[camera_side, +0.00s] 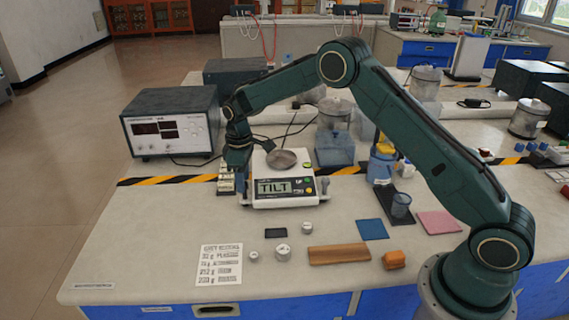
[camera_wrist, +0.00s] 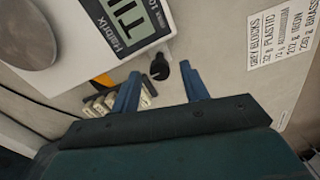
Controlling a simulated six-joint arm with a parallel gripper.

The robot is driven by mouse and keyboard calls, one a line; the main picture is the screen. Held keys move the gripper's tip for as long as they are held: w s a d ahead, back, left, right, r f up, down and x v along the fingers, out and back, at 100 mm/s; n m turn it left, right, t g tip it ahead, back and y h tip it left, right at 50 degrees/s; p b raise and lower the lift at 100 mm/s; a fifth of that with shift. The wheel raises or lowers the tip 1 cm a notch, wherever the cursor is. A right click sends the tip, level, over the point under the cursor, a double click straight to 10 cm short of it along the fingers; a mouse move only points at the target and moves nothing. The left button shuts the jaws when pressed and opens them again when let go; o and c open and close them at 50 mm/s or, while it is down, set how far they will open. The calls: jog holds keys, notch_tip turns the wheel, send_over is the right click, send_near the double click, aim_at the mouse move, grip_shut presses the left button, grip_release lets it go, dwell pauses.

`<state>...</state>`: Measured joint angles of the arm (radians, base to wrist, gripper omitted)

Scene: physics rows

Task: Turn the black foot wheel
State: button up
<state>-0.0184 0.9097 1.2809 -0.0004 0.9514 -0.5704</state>
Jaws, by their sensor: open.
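The black foot wheel (camera_wrist: 160,69) shows in the wrist view at the corner of the white balance (camera_wrist: 152,35). My gripper (camera_wrist: 160,71) is open, with its two blue fingers on either side of the wheel and a visible gap to each. I cannot tell how far the fingertips are above it. In the side view, my gripper (camera_side: 241,173) points down at the left side of the balance (camera_side: 285,202) and hides the wheel there. The balance display (camera_side: 273,187) reads TILT, and its round metal pan (camera_side: 281,159) looks empty.
Pale small blocks (camera_side: 226,180) stand just left of my gripper. A grey instrument box (camera_side: 172,122) is behind left, and a clear jar (camera_side: 335,130) behind the balance. In front lie small weights (camera_side: 282,253), a wooden bar (camera_side: 339,254) and a printed sheet (camera_side: 219,265). The front left is clear.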

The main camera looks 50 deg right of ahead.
jog(key=shift+f, duration=0.35)
grip_shut()
jog(key=shift+m, duration=0.5)
jog(key=m, duration=1.1)
dwell(0.4)
